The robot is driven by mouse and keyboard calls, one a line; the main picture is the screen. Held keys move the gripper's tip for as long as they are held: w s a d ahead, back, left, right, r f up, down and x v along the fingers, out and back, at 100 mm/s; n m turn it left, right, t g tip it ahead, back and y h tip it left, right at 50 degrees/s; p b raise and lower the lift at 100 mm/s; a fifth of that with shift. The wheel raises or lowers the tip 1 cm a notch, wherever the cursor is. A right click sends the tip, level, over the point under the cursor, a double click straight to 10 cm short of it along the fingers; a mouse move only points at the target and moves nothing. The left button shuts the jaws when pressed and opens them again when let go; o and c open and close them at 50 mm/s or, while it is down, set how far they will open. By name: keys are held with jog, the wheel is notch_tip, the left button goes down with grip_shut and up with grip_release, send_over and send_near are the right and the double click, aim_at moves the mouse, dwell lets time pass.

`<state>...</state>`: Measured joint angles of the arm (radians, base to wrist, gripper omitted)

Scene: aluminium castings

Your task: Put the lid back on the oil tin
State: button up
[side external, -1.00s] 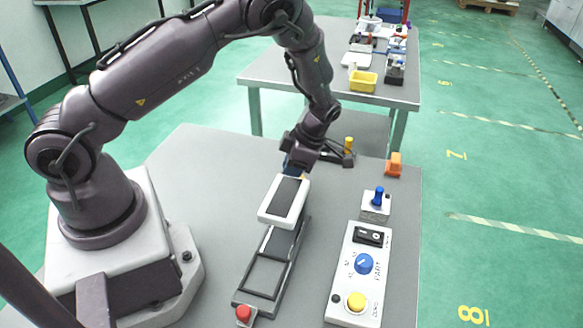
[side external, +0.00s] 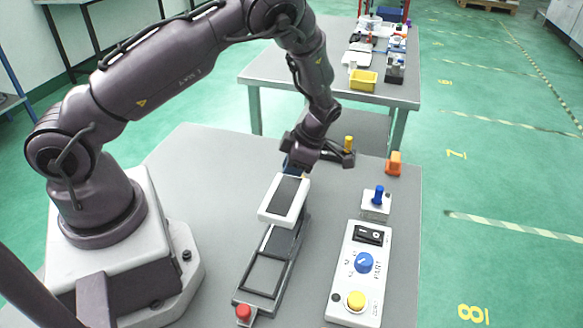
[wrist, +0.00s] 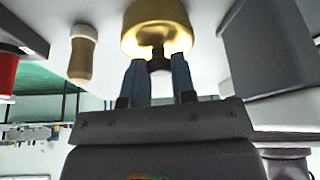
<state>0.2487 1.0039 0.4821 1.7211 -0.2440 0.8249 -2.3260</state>
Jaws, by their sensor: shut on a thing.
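In the wrist view my gripper (wrist: 157,75) has its two blue fingers closed around a small dark knob (wrist: 158,62). The knob adjoins a round, gold-coloured metal body (wrist: 157,25) just beyond the fingertips. I cannot tell whether that body is the lid alone or the lid with the oil tin. In the side external view my gripper (side external: 292,170) is low over the table, behind a white block with a dark top. That block hides the fingertips and nearly all of what they hold. No separate oil tin can be made out there.
The white block with a dark top (side external: 285,198) stands at the far end of a dark frame (side external: 268,275) with a red button. To the right are a control panel (side external: 356,280) and a blue-handled switch (side external: 377,200). An orange block (side external: 394,162) is near the table's edge.

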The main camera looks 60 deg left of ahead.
jog(key=o, duration=1.5)
jog(key=shift+c, duration=0.2)
jog(key=shift+r, duration=3.55)
grip_shut()
jog(key=shift+f, duration=0.1)
